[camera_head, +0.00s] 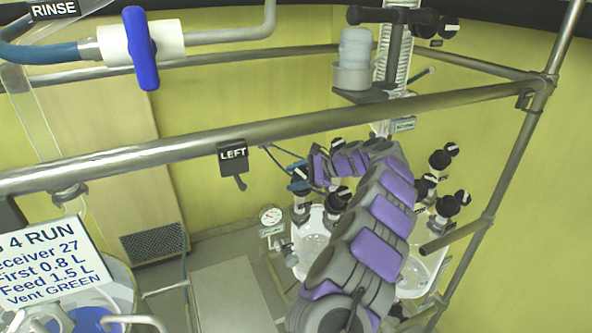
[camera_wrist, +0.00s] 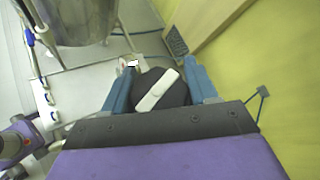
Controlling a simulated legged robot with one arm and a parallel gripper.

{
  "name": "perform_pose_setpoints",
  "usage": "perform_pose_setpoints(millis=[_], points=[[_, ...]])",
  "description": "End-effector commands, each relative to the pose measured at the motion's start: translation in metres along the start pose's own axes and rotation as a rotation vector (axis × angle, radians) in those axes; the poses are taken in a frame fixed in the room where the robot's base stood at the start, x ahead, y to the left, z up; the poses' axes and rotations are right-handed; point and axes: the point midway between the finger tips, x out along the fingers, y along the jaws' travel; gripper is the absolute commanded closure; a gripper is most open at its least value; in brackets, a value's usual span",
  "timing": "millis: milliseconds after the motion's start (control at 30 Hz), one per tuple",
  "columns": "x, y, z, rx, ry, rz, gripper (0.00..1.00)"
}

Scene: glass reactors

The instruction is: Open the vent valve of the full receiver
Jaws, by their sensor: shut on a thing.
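My gripper (camera_wrist: 160,72) shows in the wrist view with its blue fingers on either side of a round black valve knob (camera_wrist: 178,98). It is shut on this knob. A white bar marking runs diagonally across the knob's top. In the head view my purple and grey arm reaches over the vessels and bends left at its far end, hiding most of the gripper. A left glass receiver (camera_head: 310,246) and a right glass receiver (camera_head: 418,272) stand below, with several black-knobbed valves on top. I cannot tell the fill level of either receiver.
A steel rail with a LEFT tag (camera_head: 232,155) crosses above the receivers. A round gauge (camera_head: 270,215) is beside the left receiver. A sign (camera_head: 45,262) reads "Receiver 27" and "Vent GREEN". A blue-handled RINSE valve (camera_head: 141,48) is at upper left.

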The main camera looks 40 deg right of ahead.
Motion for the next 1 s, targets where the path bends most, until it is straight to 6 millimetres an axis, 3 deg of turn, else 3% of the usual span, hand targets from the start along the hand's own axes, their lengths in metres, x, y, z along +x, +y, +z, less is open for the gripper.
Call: perform_pose_setpoints(millis=[500,1000], points=[[-0.0029,0.0026,0.0001,-0.163,0.008,0.285,0.73],[-0.0015,0.0049,0.0002,-0.241,0.003,0.410,0.73]])
